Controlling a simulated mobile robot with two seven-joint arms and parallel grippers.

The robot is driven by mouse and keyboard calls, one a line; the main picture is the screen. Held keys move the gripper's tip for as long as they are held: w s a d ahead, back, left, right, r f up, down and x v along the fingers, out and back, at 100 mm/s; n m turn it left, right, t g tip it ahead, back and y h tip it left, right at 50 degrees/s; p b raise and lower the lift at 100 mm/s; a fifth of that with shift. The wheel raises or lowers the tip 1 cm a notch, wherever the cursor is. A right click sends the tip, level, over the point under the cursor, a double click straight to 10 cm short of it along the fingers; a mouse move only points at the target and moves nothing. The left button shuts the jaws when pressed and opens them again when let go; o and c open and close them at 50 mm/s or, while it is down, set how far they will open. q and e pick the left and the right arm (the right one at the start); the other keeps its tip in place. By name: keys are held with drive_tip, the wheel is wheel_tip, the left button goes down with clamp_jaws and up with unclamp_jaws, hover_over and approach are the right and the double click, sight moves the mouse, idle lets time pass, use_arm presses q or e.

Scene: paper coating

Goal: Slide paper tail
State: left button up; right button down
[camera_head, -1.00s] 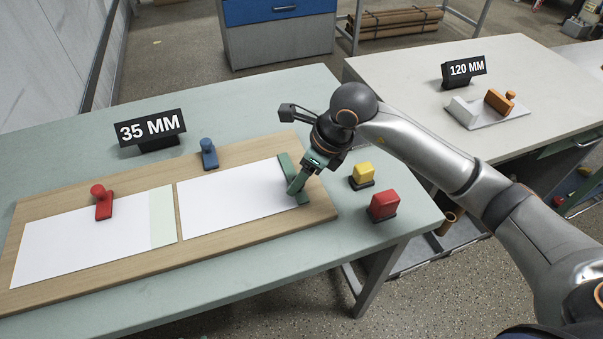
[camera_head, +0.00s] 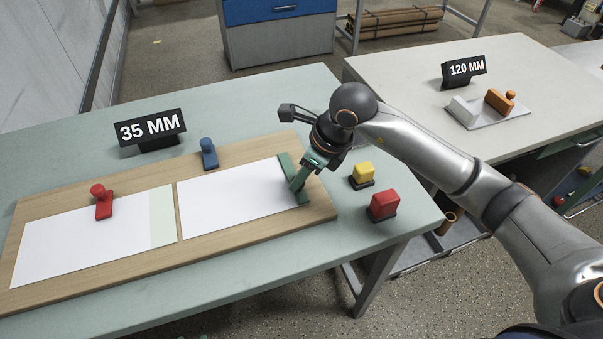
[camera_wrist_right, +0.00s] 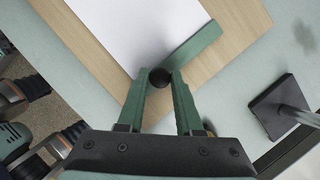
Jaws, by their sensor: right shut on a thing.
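A white sheet of paper (camera_head: 235,197) lies flat on the right half of a wooden board (camera_head: 98,269). A green bar (camera_head: 285,166) lies across the sheet's right end; it also shows in the right wrist view (camera_wrist_right: 197,44). My right gripper (camera_head: 294,186) is low over the bar. A second sheet (camera_head: 75,243) with a pale green strip (camera_head: 162,216) lies to the left. My left gripper is not in view.
A red handled block (camera_head: 103,204) sits on the left sheet and a blue one (camera_head: 208,153) at the board's back edge. Yellow (camera_head: 362,173) and red (camera_head: 383,205) blocks stand right of the board. A "35 MM" sign (camera_head: 152,130) stands behind. Another table carries a "120 MM" sign (camera_head: 464,70).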

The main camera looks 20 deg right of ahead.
idle(0.9)
drive_tip(key=a, duration=0.4)
drive_tip(key=shift+b, duration=0.35)
drive_tip(key=shift+s, duration=0.1)
drive_tip(key=c, duration=0.6)
unclamp_jaws()
drive_tip(key=v, duration=1.2)
drive_tip(key=shift+r, duration=0.3)
drive_tip(key=shift+d, duration=0.1)
drive_tip(key=shift+s+f, duration=0.1)
